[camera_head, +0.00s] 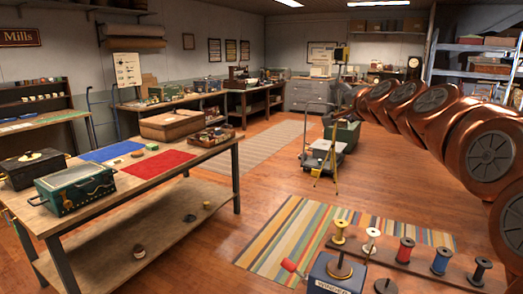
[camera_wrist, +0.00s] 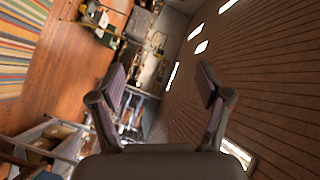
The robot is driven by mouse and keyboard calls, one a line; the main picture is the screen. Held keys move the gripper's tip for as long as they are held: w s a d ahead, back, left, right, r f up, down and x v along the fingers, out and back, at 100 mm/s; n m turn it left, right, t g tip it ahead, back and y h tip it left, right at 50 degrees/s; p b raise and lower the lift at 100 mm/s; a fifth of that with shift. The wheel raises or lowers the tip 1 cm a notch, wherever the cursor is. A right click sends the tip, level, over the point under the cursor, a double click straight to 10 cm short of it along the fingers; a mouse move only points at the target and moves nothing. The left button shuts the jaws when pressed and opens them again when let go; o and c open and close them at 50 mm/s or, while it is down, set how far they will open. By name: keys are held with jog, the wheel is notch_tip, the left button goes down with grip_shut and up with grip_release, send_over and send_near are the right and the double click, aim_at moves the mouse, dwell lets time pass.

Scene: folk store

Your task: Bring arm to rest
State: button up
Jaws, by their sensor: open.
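My copper-coloured arm (camera_head: 430,110) reaches in from the right side of the head view and extends toward the back of the room. Its far end is small there, and I cannot make out the fingers. In the wrist view my gripper (camera_wrist: 162,75) is open, its two dark fingers with purplish pads wide apart. Nothing is between the fingers, and they touch nothing. The wrist view is turned on its side, with the wood floor at left and the slatted ceiling at right.
A wooden table (camera_head: 120,206) at left bears a green box (camera_head: 75,190), a blue mat (camera_head: 110,151) and a red mat (camera_head: 158,164). Thread spools (camera_head: 405,250) stand on a rack at front right. A trolley (camera_head: 322,158) stands farther back. A striped rug (camera_head: 290,240) covers open floor.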

jog(key=s+a+f+n+g+y, duration=0.2)
jog(key=s+a+f+n+g, duration=0.3)
jog(key=s+a+f, duration=0.5)
jog(key=s+f+n+g+h+p, duration=0.1)
jog(key=s+f+n+g, duration=0.3)
jog(key=s+f, duration=1.5)
jog(key=s+d+g+h, duration=0.1)
jog(key=s+g, duration=0.3)
jog(key=shift+s+f+n, duration=0.15)
jog(key=shift+f+n, duration=0.05)
jog(key=shift+n, duration=0.1)
jog(key=s+d+f+g, duration=0.1)
jog(key=s+f, duration=0.1)
jog(key=s, duration=0.4)
jog(key=s+d+f+n+g+h, duration=0.1)
jog(key=s+d+f+g, duration=0.1)
jog(key=s, duration=0.4)
jog(key=s+d+f+g+h, duration=0.1)
jog(key=s+d+f+g, duration=0.1)
jog(key=s, duration=0.4)
jog(key=shift+s+d+f+n+p, duration=0.25)
jog(key=shift+s+f+n+p, duration=0.15)
jog(key=shift+f, duration=0.1)
jog(key=shift+c, duration=0.2)
